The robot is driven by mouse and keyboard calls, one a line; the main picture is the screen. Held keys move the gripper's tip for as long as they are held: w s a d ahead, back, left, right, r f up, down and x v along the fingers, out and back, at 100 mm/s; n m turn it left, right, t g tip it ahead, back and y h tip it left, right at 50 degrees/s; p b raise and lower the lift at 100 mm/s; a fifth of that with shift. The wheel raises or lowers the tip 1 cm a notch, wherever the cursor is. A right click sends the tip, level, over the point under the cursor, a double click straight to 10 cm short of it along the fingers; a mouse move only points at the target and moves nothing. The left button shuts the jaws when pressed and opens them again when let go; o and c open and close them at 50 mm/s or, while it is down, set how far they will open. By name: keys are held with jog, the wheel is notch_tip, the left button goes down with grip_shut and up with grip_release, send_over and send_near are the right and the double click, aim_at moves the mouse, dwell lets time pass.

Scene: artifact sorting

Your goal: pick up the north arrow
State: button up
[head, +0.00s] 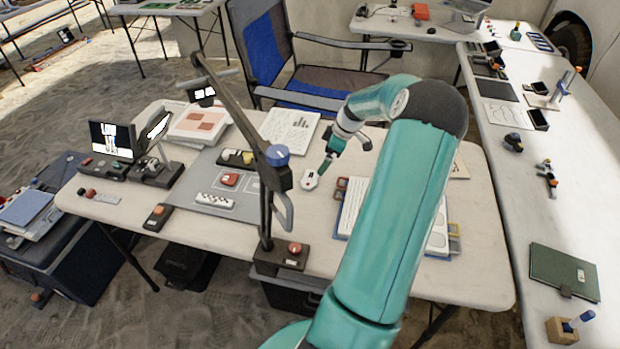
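A small white piece with a black mark (310,180), which looks like the north arrow, lies on the middle table (400,277). My gripper (327,164) points down just above and to the right of this piece. Its fingertips are small and dark here, and no gap between them can be made out. I cannot tell whether they touch the piece. My teal arm hides part of the table to the right of the gripper.
A dark lamp-like arm on a base with a red knob (295,248) stands at the table's front, left of my arm. An open book (350,207) lies close to the right. A grey mat (183,190) with a scale bar (215,201) lies left. A blue chair (262,50) stands behind.

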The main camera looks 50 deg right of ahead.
send_over(311, 179)
jog(key=s, duration=0.2)
jog(key=f, duration=0.6)
jog(key=shift+s+d+f, duration=0.1)
jog(key=shift+s+d, duration=0.1)
jog(key=shift+d, duration=0.2)
jog(key=x, duration=0.4)
jog(key=shift+w, duration=0.2)
jog(key=c, duration=0.9)
